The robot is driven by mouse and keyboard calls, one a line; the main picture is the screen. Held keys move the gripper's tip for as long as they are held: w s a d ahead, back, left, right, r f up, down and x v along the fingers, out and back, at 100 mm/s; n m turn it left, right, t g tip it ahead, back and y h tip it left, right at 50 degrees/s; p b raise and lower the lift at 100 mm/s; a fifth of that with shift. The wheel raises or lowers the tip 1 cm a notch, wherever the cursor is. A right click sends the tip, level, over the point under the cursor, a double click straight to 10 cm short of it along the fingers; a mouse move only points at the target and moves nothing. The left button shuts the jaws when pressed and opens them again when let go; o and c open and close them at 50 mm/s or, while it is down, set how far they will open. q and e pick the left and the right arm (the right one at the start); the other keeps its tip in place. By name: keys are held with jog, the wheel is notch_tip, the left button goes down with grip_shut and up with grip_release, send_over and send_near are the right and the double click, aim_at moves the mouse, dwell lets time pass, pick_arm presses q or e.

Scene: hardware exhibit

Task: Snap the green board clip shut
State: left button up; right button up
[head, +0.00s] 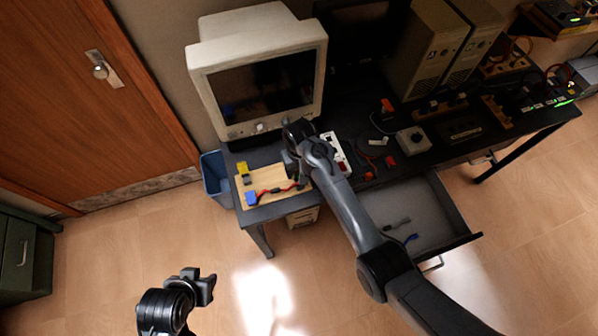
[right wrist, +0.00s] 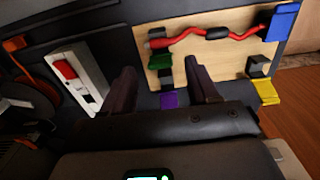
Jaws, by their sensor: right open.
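The wooden board (head: 268,178) lies on the desk's left front corner and shows at the top of the right wrist view (right wrist: 222,62). A small dark green clip (right wrist: 158,38) sits at its edge, by one end of a red cable. Whether its lid is up or down is too small to tell. A blue clip (right wrist: 283,22), a yellow clip (right wrist: 267,92) and a purple clip (right wrist: 169,100) also show. My right gripper (right wrist: 163,80) is open and empty, its fingers either side of the purple clip in the picture. My left gripper (head: 203,287) hangs over the floor, away from the desk.
A beige monitor (head: 258,80) stands behind the board. A white strip with a red switch (right wrist: 77,78) lies beside the board. An open drawer (head: 415,215) juts out at the front. A blue bin (head: 216,180) stands left of the desk.

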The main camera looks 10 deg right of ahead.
jog(key=shift+f, duration=1.15)
jog(key=c, duration=1)
jog(key=t+p, duration=0.1)
jog(key=p, duration=0.1)
jog(key=s+t+p, duration=0.1)
jog(key=p, duration=0.2)
jog(key=shift+s+d+t, duration=0.2)
jog(key=shift+s+t, duration=0.1)
jog(key=shift+t, duration=0.1)
jog(key=shift+c, duration=0.2)
jog(key=shift+s+f+t+y+p, duration=0.3)
jog(key=shift+t+y+p, duration=0.1)
jog(key=shift+t+p, duration=0.4)
jog(key=shift+s+d+f+t, duration=0.1)
jog(key=shift+s+f+t, duration=0.3)
jog(key=shift+t, duration=0.7)
jog(key=shift+y, duration=0.3)
